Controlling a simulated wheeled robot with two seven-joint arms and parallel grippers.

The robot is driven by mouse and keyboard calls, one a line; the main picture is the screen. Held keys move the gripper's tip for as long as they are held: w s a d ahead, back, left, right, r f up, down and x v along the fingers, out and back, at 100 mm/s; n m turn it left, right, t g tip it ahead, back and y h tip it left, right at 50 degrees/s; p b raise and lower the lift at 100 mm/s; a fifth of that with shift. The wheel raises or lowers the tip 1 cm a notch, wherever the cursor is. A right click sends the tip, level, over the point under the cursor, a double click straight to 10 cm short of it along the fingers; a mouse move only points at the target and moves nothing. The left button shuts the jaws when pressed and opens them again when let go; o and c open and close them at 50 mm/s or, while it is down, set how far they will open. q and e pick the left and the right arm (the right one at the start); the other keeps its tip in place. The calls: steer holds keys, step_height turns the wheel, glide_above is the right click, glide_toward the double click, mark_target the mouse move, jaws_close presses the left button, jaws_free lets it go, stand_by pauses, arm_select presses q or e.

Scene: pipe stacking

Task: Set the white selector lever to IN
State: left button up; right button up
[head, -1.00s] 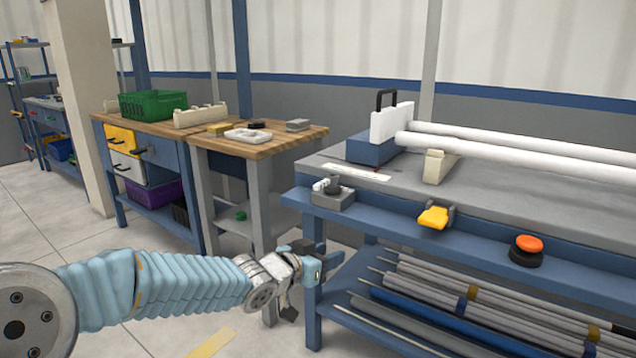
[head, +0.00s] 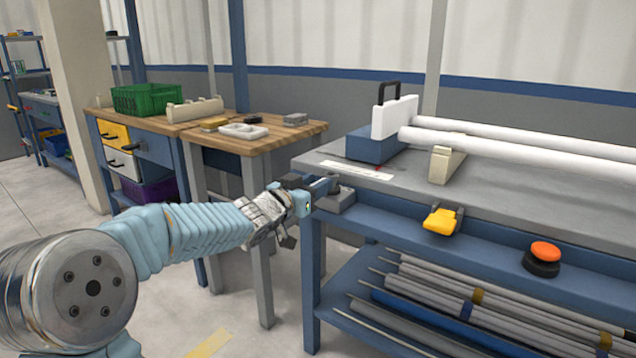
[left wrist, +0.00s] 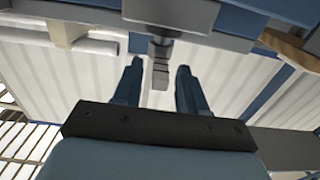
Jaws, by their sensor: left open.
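The selector's grey box (head: 340,200) sits at the left end of the bench's front ledge in the head view. My left gripper (head: 318,188) is right at it and hides the white lever there. In the left wrist view the box (left wrist: 172,12) is at the top, and the pale lever (left wrist: 160,74) points down from it. The open fingers of my left gripper (left wrist: 159,68) stand on both sides of the lever, with gaps showing. The IN marking cannot be read. My right gripper is not in view.
A yellow handle (head: 440,221) and an orange push button (head: 545,252) are farther right along the ledge. White pipes (head: 520,140) lie above the grey bench top (head: 490,202). A wooden table (head: 250,145) stands to the left.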

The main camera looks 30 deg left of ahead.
arm_select(q)
steer(key=shift+w+d, duration=0.1)
steer(key=shift+w, duration=0.6)
jaws_close()
